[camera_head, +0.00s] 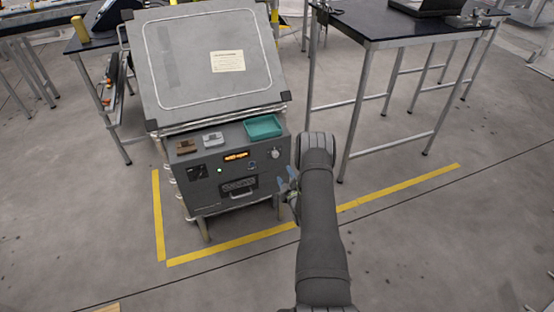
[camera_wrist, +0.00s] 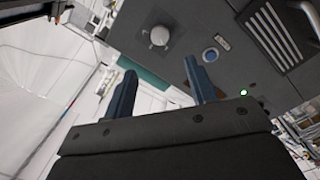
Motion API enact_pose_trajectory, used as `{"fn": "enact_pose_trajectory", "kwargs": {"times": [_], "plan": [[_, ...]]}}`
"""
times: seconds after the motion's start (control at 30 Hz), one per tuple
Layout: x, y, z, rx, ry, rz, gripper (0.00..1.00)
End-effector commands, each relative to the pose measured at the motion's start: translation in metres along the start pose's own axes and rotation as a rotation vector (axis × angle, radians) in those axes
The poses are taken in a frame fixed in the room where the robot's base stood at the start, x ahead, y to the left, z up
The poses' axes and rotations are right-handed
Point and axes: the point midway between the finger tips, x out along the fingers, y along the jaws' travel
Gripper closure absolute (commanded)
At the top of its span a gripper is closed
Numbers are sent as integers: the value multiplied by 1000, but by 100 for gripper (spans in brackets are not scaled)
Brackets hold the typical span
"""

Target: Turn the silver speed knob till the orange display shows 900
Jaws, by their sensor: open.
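The silver speed knob (camera_head: 276,154) is on the right part of the grey machine's front panel (camera_head: 215,190). It also shows in the wrist view (camera_wrist: 160,36), above and apart from the fingertips. The orange display (camera_head: 236,155) is lit at the panel's top middle, but its digits are too small to read. My gripper (camera_head: 285,186) is in front of the panel's lower right side, below the knob. In the wrist view its two blue fingers (camera_wrist: 158,75) stand apart with nothing between them.
A teal tray (camera_head: 264,126) and two small blocks sit on the machine's ledge. A drawer handle (camera_head: 241,190) and a round blue button (camera_wrist: 210,55) are on the panel. A dark table (camera_head: 400,30) stands to the right. Yellow lines mark the open floor.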

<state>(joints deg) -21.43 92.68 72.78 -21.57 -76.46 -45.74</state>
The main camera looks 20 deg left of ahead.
Motion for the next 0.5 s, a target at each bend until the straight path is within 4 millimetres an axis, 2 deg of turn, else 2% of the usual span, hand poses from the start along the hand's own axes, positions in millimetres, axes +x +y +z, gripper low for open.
{"fn": "enact_pose_trajectory", "kwargs": {"times": [0.1, 0.3, 0.5], "plan": [[27, -1, -1, 0, 3, 1, 48], [66, -1, -1, 1, 3, 1, 48], [96, 0, 0, 0, 2, 1, 48]]}}
